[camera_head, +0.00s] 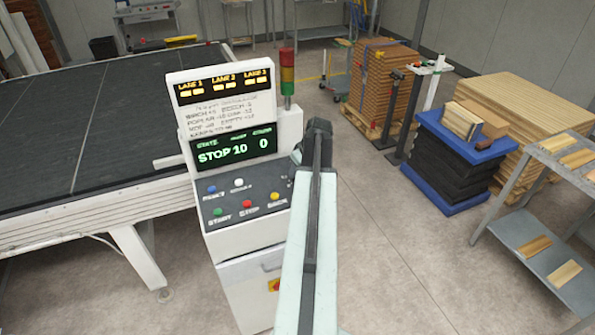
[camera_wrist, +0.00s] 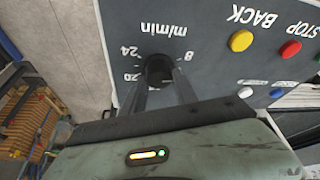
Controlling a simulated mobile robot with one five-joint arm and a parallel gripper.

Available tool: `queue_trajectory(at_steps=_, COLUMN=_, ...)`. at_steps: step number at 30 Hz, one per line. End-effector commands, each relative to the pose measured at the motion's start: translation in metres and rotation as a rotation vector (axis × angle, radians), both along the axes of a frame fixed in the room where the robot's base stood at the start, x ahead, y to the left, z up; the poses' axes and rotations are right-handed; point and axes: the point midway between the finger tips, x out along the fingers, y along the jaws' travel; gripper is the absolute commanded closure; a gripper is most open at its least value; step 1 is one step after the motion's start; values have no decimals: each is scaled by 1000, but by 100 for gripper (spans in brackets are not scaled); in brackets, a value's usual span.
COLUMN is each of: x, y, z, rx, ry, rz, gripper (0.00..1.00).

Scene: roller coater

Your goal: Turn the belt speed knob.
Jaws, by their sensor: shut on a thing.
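The belt speed knob (camera_wrist: 157,66) is a dark round knob on the grey control panel (camera_wrist: 200,65). In the wrist view it has printed marks around it, among them 8, 20 and 24, and the label m/min, all upside down. My gripper (camera_wrist: 160,84) has its two fingers on either side of the knob and is shut on it. The fingers hide part of the knob and its scale. In the head view my arm covers the right side of the white control stand (camera_head: 240,245), and the knob is hidden. The green display (camera_head: 234,148) reads STOP, 10 and 0.
A yellow button (camera_wrist: 241,40), a red button (camera_wrist: 290,50) and a white button (camera_wrist: 245,92) sit beside the knob. A light tower (camera_head: 287,75) rises behind the stand. A wide dark belt table (camera_head: 70,130) stands left. Open floor (camera_head: 385,235) lies right.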

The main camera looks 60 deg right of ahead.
Motion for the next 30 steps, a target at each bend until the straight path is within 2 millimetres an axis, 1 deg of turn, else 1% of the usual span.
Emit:
queue_trajectory(at_steps=9, x=0, y=1, z=0, rx=1, ry=0, rz=-86, gripper=100)
queue_trajectory(at_steps=21, x=0, y=1, z=0, rx=1, ry=0, rz=-93, gripper=100)
queue_trajectory(at_steps=22, x=0, y=1, z=0, rx=1, ry=0, rz=-93, gripper=59)
queue_trajectory(at_steps=24, x=0, y=1, z=0, rx=1, ry=0, rz=-93, gripper=43)
queue_trajectory(at_steps=30, x=0, y=0, z=0, rx=1, ry=0, rz=-93, gripper=43)
